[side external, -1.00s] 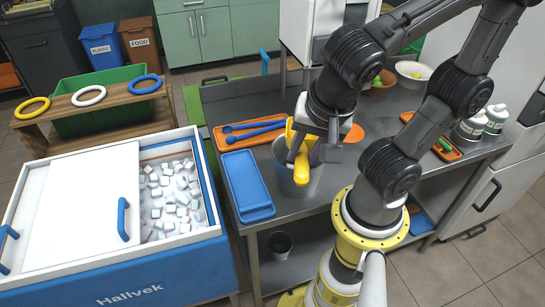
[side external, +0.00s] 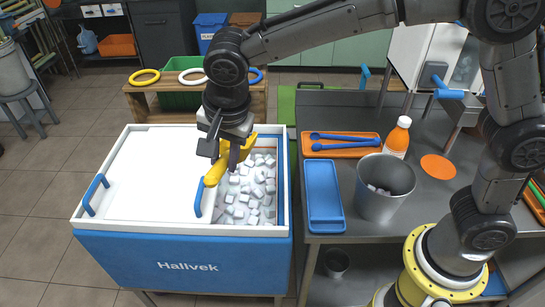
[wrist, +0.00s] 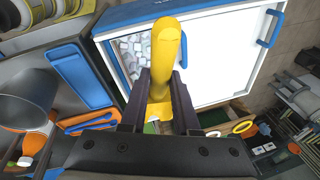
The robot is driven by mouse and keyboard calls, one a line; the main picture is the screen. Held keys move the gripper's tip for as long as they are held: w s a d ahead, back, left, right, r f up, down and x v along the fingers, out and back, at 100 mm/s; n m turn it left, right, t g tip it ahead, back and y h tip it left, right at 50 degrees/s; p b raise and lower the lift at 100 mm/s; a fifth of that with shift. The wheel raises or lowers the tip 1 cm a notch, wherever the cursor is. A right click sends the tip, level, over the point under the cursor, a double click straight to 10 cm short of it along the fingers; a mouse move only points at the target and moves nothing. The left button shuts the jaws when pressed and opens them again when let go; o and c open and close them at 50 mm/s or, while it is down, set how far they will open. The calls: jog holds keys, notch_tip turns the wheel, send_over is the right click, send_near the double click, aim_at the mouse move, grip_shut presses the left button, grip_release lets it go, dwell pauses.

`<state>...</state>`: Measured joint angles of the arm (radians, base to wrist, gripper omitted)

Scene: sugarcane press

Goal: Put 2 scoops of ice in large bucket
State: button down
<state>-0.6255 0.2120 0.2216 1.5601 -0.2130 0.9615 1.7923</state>
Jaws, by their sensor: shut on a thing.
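My gripper (side external: 222,158) is shut on a yellow scoop (side external: 216,172) and holds it over the opening of the ice chest (side external: 182,262). In the wrist view the scoop (wrist: 165,45) stands out between the two fingers (wrist: 162,85). Whether ice is in the scoop cannot be seen. White ice cubes (side external: 250,195) fill the open right part of the chest. The large metal bucket (side external: 380,205) stands on the steel table to the right, with some pale cubes visible inside. It also shows at the left of the wrist view (wrist: 25,105).
The chest's white sliding lid (side external: 150,175) covers its left part, with a blue handle (side external: 198,198) close to the scoop. A blue tray (side external: 323,195), an orange tray with blue utensils (side external: 345,147) and a bottle (side external: 397,138) stand near the bucket.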

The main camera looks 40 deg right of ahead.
jog(key=w+d+f+m+g+y, duration=0.1)
jog(key=w+d+f, duration=0.25)
jog(key=f, duration=0.25)
jog(key=w+d+f+m+g+y, duration=0.1)
jog(key=w+d+f+y, duration=0.1)
jog(key=w+f, duration=0.35)
jog(key=shift+s+f, duration=0.9)
jog(key=shift+f, duration=7.15)
jog(key=shift+w+d, duration=1)
jog(key=shift+d, duration=1.35)
jog(key=s+a+r+t+h, duration=0.1)
jog(key=a+r+h, duration=0.1)
jog(key=r, duration=0.6)
jog(key=s+a+r+t+h, duration=0.1)
jog(key=a+r+h, duration=0.1)
jog(key=r, duration=0.7)
jog(key=shift+s+a+n, duration=0.3)
jog(key=shift+a, duration=0.5)
jog(key=shift+r, duration=0.1)
